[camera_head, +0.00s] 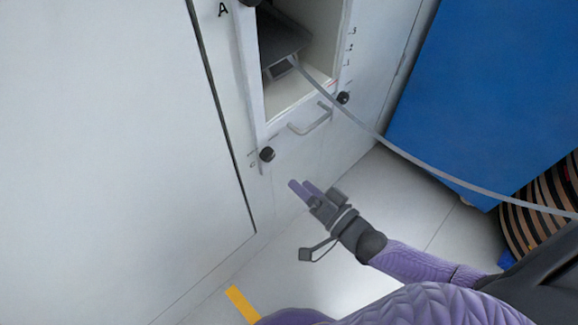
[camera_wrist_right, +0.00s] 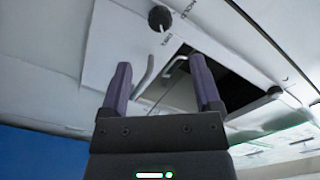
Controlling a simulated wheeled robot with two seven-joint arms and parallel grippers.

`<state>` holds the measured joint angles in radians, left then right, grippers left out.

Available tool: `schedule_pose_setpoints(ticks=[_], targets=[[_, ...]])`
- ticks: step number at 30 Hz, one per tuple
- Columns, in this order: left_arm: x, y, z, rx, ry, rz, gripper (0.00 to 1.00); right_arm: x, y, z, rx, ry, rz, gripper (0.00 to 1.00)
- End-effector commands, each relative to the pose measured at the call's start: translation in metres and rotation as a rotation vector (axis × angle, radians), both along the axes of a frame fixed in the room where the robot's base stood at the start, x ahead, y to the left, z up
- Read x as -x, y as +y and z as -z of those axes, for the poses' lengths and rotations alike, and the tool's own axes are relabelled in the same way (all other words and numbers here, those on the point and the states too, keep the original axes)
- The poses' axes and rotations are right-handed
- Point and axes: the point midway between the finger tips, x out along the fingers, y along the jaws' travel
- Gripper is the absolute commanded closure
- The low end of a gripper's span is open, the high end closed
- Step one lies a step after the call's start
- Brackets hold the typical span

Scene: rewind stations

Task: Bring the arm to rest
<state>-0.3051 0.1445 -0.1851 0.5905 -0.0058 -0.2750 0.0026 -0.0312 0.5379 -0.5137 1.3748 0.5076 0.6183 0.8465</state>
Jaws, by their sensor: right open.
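My right gripper (camera_head: 305,188) is open, with two purple fingers apart and nothing between them. It is in front of the white cabinet (camera_head: 110,120), below the recess and its metal handle (camera_head: 311,122), and appears clear of both. In the right wrist view, the open fingers (camera_wrist_right: 162,85) point toward the cabinet front, with the handle (camera_wrist_right: 145,77) beyond them. My right arm comes in from the lower right in the head view. My left gripper is not in view.
The open recess (camera_head: 286,108) holds a dark device (camera_head: 284,40). A grey strip (camera_head: 400,153) runs from it toward a coil (camera_head: 535,215) at right. Black knobs (camera_head: 267,154) flank the recess. A blue panel (camera_head: 490,90) stands at right. Yellow tape (camera_head: 241,304) marks the pale floor.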

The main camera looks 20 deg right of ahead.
Motion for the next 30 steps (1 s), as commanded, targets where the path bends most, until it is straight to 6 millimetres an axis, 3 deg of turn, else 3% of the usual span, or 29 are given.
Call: schedule_pose_setpoints(ticks=[14, 17, 20, 21, 23, 24, 27, 30], targets=[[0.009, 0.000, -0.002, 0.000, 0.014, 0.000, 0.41, 0.005, -0.002, 0.002, 0.002, 0.003, 0.000, 0.19], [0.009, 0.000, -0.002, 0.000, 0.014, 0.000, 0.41, 0.014, -0.007, 0.028, 0.098, 0.077, 0.016, 0.19], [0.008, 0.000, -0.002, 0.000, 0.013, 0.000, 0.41, 0.053, -0.023, 0.099, 0.362, 0.296, 0.022, 0.19], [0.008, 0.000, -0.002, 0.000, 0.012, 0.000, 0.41, 0.080, -0.031, 0.132, 0.487, 0.414, 0.004, 0.19], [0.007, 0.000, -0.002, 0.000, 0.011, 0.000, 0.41, 0.126, -0.041, 0.174, 0.654, 0.587, -0.048, 0.19], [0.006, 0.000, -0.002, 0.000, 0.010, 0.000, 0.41, 0.159, -0.047, 0.195, 0.747, 0.694, -0.095, 0.19], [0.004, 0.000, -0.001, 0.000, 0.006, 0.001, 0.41, 0.238, -0.055, 0.231, 0.918, 0.929, -0.237, 0.19], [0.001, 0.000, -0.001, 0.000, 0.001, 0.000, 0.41, 0.313, -0.057, 0.247, 1.030, 1.126, -0.403, 0.19]])
